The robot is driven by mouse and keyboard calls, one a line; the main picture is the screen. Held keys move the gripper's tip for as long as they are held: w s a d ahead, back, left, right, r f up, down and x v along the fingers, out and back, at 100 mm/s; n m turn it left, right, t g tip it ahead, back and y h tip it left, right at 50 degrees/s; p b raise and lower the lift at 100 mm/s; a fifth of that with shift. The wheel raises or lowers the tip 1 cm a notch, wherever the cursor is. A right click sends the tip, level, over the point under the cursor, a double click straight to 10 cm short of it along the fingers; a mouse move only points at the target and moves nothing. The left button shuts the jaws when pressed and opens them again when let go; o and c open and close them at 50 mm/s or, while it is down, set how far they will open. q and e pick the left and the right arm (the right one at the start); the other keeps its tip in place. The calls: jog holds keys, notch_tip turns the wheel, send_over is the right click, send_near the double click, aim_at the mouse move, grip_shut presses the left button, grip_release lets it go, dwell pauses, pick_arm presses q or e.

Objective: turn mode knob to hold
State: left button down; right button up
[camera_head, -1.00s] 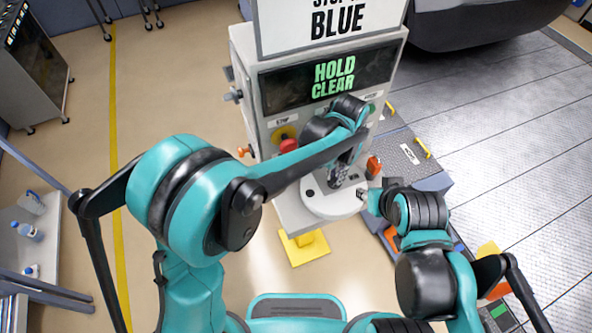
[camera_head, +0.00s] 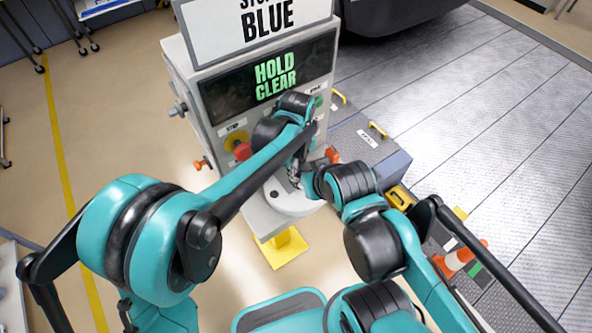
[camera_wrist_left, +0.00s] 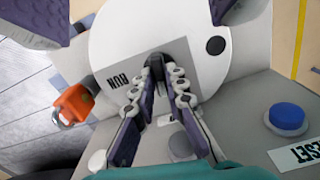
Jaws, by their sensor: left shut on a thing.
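The console (camera_head: 190,105) stands ahead, its lit screen (camera_head: 275,76) reading HOLD CLEAR. My left gripper (camera_head: 294,174) is over the console's white round plate (camera_head: 290,207), partly hidden by my arms. In the left wrist view, its two fingers (camera_wrist_left: 157,92) are shut on the dark mode knob (camera_wrist_left: 156,68), with one finger on each side. A RUN label (camera_wrist_left: 118,80) is beside the knob; where the knob points is unclear. My right gripper (camera_head: 308,182) is by the plate's right side, close to the left one, mostly hidden by its own wrist.
A blue button (camera_wrist_left: 287,116) with a RESET label and an orange padlock-like part (camera_wrist_left: 72,104) flank the plate. A red stop button (camera_head: 243,151) is on the console front. Open floor lies left.

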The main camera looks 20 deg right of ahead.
pick_arm(q)
jog(key=shift+n, duration=0.8)
jog(key=c, duration=1.5)
grip_release()
jog(key=shift+c, duration=0.2)
jog(key=shift+r, duration=0.15)
notch_tip(320, 180, up, 12)
